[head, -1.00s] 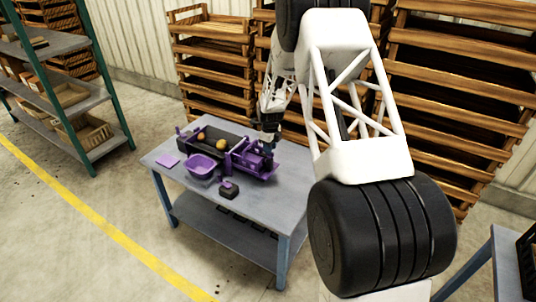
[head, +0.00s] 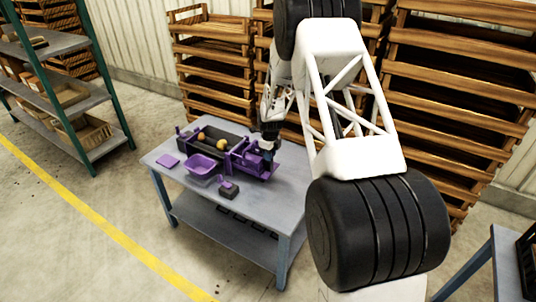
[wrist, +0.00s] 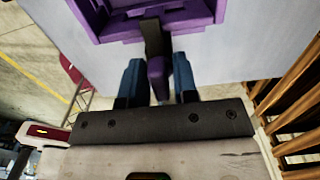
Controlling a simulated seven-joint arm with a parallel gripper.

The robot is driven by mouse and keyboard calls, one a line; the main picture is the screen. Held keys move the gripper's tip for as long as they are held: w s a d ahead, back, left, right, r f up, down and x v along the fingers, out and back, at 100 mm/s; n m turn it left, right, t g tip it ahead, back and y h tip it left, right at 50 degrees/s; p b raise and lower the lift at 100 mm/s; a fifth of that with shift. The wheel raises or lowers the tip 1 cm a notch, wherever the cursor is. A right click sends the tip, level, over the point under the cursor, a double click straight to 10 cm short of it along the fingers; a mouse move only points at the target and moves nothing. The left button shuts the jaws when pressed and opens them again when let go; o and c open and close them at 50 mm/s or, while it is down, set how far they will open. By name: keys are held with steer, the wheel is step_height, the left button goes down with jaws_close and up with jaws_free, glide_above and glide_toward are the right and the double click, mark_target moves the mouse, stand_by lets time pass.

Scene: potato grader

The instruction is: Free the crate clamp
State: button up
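A purple crate-like frame (head: 262,172) sits at the right end of the potato grader on the table. In the wrist view its purple wall (wrist: 95,22) fills the top. A dark lever (wrist: 153,38) comes off its near side and ends in a purple grip (wrist: 158,78), which looks like the clamp's handle. My gripper (wrist: 158,82) has its two blue fingers on either side of this grip. A thin gap shows on the right; contact on the left is unclear. In the head view my gripper (head: 268,152) is at the frame's back right, its fingertips small and dark.
The grader's dark trough (head: 222,134) holds yellow potatoes (head: 221,145). A purple bowl (head: 201,167), a purple pad (head: 168,161) and a dark block with a purple top (head: 229,189) lie in front on the grey table (head: 262,207). Stacked wooden crates (head: 215,75) stand close behind.

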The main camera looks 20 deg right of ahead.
stand_by(0.4)
steer(key=n, duration=1)
stand_by(0.4)
steer(key=o, duration=0.3)
steer(key=shift+r, duration=0.1)
steer(key=shift+r, duration=2.4)
